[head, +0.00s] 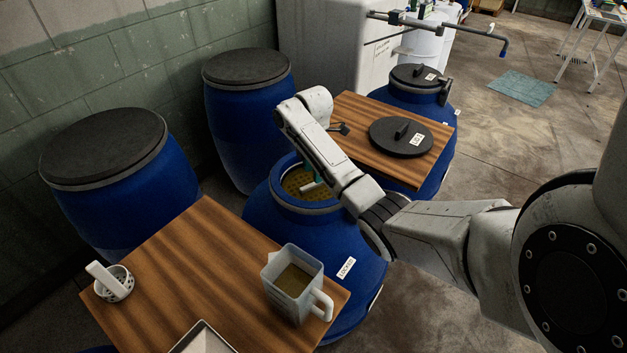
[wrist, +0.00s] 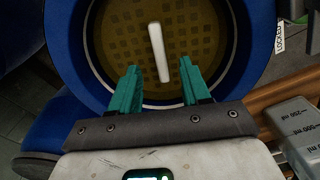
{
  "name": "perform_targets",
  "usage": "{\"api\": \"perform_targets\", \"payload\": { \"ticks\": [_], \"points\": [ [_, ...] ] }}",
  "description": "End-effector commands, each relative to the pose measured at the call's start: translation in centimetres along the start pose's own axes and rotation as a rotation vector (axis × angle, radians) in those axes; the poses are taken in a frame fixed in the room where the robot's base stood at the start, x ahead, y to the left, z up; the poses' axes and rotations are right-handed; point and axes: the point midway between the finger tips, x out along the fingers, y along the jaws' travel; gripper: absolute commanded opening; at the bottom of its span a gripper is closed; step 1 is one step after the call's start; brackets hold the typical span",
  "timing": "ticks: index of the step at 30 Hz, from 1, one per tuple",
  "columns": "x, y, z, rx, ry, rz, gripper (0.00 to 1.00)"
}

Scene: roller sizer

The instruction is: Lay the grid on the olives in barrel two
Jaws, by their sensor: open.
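An open blue barrel (head: 345,240) stands in the middle of the head view, and its rim also shows in the wrist view (wrist: 258,45). Inside its mouth lies a round grid (wrist: 205,40) with rows of square holes, brownish yellow like the brine around it. Its pale bar handle (wrist: 158,52) stands out near the middle. My gripper (wrist: 160,90) is open, with teal fingers apart and nothing between them. The handle lies just beyond the fingertips. In the head view my gripper (head: 309,187) is at the barrel mouth, partly hidden by my arm. Olives cannot be made out.
A wooden board (head: 190,270) in front holds a measuring jug (head: 293,283) and a slotted white ladle (head: 114,283). Another board (head: 365,115) behind bears a black lid (head: 401,137). Closed blue barrels (head: 120,185) (head: 245,110) stand along the wall.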

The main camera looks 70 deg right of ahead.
Motion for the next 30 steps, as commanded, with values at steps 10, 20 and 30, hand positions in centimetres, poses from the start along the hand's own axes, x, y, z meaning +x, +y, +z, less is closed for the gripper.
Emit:
{"api": "perform_targets", "payload": {
  "ticks": [10, 20, 30],
  "points": [
    [-5.6, 0.1, 0.0, -0.001, 0.001, 0.000, 0.47],
    [-6.3, 0.0, 0.0, -0.001, 0.001, -0.001, 0.47],
    [-6.2, 0.0, 0.0, -0.001, 0.000, -0.001, 0.47]
  ]
}}
